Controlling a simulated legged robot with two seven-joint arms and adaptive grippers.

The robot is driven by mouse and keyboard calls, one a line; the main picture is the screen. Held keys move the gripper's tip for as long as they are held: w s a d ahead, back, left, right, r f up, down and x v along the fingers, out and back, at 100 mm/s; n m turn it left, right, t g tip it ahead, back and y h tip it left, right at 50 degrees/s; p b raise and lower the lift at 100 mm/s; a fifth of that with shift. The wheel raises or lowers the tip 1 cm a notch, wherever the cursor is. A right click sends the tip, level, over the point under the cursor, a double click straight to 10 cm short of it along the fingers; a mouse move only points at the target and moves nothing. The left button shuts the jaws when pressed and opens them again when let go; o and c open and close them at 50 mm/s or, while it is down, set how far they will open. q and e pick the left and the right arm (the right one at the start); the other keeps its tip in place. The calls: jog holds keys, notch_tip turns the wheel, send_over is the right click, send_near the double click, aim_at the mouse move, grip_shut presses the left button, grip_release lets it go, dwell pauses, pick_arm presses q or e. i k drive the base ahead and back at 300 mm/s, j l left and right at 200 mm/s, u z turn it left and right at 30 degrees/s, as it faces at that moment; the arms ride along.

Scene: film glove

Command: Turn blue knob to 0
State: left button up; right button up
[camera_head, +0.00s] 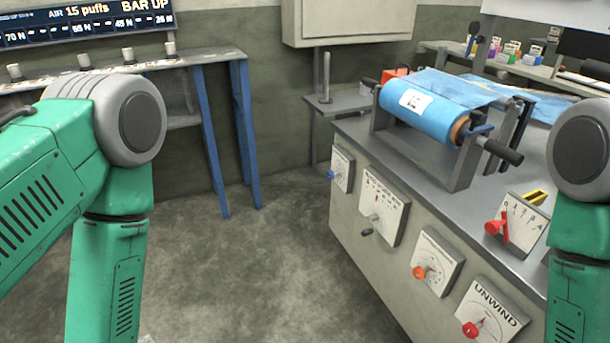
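A small blue knob (331,174) sits on a white panel (342,168) at the far left end of the grey machine's front face. The panel's scale marks are too small to read, so I cannot tell where the knob points. My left arm comes in from the left and my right arm from the right edge, both green with grey joints. Both arms run down out of the bottom of the picture. Neither gripper is in view, and nothing of mine touches the knob.
The machine's top (465,200) carries a blue film roll (425,112). Orange (420,272) and red (472,329) knobs sit on nearer panels; another red-handled dial (495,227) stands on top. A blue-legged bench (215,140) stands back left. The floor (265,260) between is clear.

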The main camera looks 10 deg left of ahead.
aim_at(330, 174)
jog(key=i+j+z, duration=0.15)
jog(key=z, duration=0.35)
jog(key=i+j+z, duration=0.15)
jog(key=z, duration=0.3)
jog(key=i+j+z, duration=0.1)
jog(key=j+z, duration=0.2)
jog(key=z, duration=0.2)
jog(key=i+j+z, duration=0.1)
jog(key=j, duration=0.4)
jog(key=i+j, duration=0.1)
jog(key=j, duration=0.45)
jog(key=i+j+z, duration=0.15)
jog(key=j, duration=0.35)
jog(key=j+z, duration=0.1)
jog(key=j, duration=0.45)
